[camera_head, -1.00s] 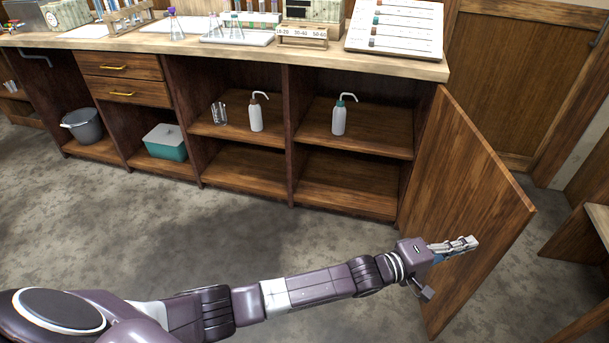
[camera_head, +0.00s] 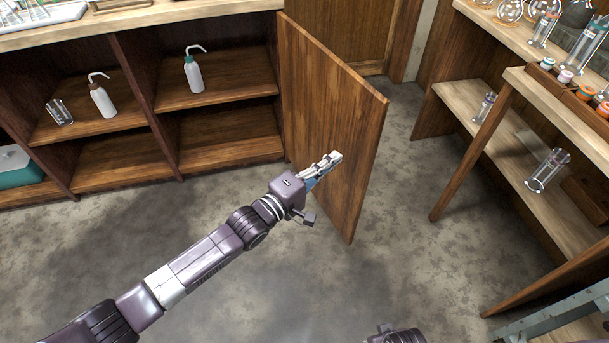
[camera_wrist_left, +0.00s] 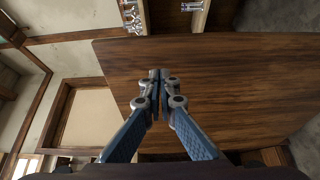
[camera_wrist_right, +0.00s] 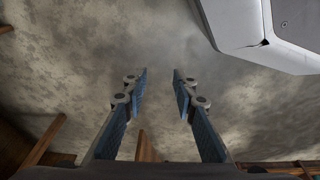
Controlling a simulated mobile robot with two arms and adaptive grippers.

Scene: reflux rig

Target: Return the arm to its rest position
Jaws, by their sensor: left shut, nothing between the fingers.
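My left arm reaches from the lower left across the head view. Its gripper (camera_head: 327,163) is in front of the open wooden cabinet door (camera_head: 345,110). In the left wrist view the fingers (camera_wrist_left: 160,78) are shut with nothing between them, and the door panel (camera_wrist_left: 220,90) fills much of the picture behind them. I cannot tell whether the fingertips touch the door. In the right wrist view my right gripper (camera_wrist_right: 160,80) has its fingers apart and empty, with the floor behind it.
The open cabinet holds two wash bottles (camera_head: 194,75) (camera_head: 102,100) and a glass beaker (camera_head: 59,112). A teal box (camera_head: 18,170) is at the left. A wooden shelf unit (camera_head: 465,105) with glassware stands at the right. Bare floor (camera_head: 400,210) lies between door and shelf unit.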

